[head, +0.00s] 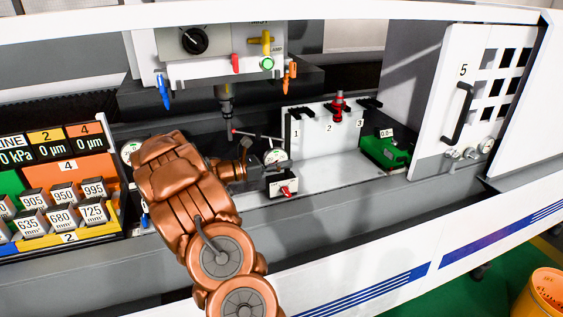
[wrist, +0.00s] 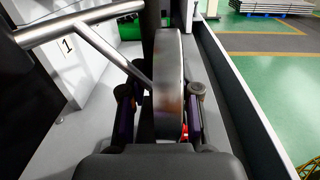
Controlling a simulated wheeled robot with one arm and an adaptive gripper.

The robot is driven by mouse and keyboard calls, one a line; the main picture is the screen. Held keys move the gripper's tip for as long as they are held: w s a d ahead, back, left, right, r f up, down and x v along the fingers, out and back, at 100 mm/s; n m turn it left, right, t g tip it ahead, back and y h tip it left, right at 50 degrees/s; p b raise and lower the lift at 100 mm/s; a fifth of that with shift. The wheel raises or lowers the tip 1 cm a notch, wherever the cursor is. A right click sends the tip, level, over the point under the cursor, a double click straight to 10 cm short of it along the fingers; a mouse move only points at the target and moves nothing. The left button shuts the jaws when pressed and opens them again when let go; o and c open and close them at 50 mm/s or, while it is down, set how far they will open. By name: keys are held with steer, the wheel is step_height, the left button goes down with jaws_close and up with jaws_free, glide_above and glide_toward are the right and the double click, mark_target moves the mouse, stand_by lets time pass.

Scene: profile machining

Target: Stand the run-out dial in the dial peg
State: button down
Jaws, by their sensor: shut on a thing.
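The run-out dial is a round metal-rimmed gauge, seen edge-on in the wrist view (wrist: 168,85) between my gripper's two fingers (wrist: 160,112). In the head view, its pale face (head: 275,156) shows just right of my gripper (head: 256,168). A silver crossbar with a slanting rod shows beside the dial at upper left in the wrist view; a red-tipped bar (head: 255,135) shows above it in the head view. A small black-and-white block with a red lever (head: 283,186) stands just below the dial. I cannot make out the dial peg clearly, nor whether the dial touches the block.
The spindle (head: 227,100) hangs above and left of my gripper. A white panel numbered 1 to 3 (head: 310,140) holds a red tool (head: 338,106). A green gauge (head: 388,150) stands right of it. The machine's front wall runs close along the right in the wrist view.

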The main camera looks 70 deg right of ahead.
steer(key=shift+r, duration=0.2)
steer(key=c, duration=1.1)
jaws_free()
steer(key=o, duration=0.4)
steer(key=shift+f, duration=0.1)
steer(key=shift+c, duration=0.2)
steer(key=shift+f, duration=0.1)
steer(key=shift+a, duration=0.1)
steer(key=v, duration=1.2)
